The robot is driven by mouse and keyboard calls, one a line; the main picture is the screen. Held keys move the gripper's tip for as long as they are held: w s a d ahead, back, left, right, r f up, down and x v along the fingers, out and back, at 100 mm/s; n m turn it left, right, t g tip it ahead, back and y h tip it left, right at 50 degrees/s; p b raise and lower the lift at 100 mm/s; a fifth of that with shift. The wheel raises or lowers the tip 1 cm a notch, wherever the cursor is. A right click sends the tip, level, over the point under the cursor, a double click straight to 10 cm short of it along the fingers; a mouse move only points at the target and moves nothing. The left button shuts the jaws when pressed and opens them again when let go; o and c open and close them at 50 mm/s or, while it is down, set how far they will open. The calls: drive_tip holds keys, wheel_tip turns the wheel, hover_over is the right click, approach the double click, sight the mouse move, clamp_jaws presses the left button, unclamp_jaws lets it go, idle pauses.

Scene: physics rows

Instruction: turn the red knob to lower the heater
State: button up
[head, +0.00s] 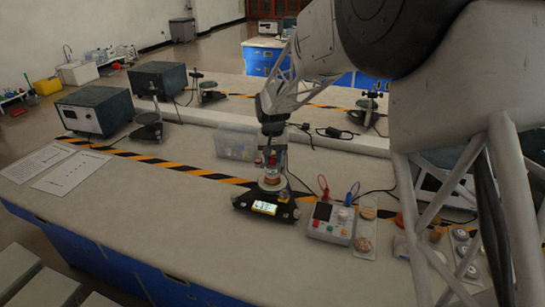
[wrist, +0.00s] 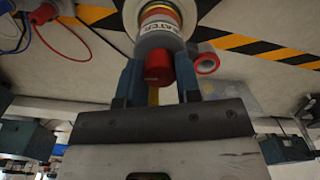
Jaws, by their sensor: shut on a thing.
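The heater stand (head: 265,206) has a dark base with a lit yellow display and stands on the bench, near the middle of the head view. In the wrist view, a white cylinder with lettering ending in "ATER" (wrist: 160,20) shows at the top. The red knob (wrist: 158,68) sits just below it, with a grey part between them. My gripper (wrist: 158,60) has its two blue fingers on either side of the knob and is shut on it. In the head view my gripper (head: 272,150) is above the stand and partly hides the knob.
A grey meter box (head: 331,222) with red and blue leads stands right of the heater. A clear plastic bin (head: 236,143) is behind it to the left. A red ring (wrist: 207,63) is close to the right finger.

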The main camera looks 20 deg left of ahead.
sight(273, 156)
drive_tip(key=m, duration=0.3)
drive_tip(key=shift+m, duration=0.3)
drive_tip(key=m, duration=0.4)
drive_tip(key=shift+m, duration=0.3)
drive_tip(key=o, duration=0.9)
drive_tip(key=shift+r, duration=3.9)
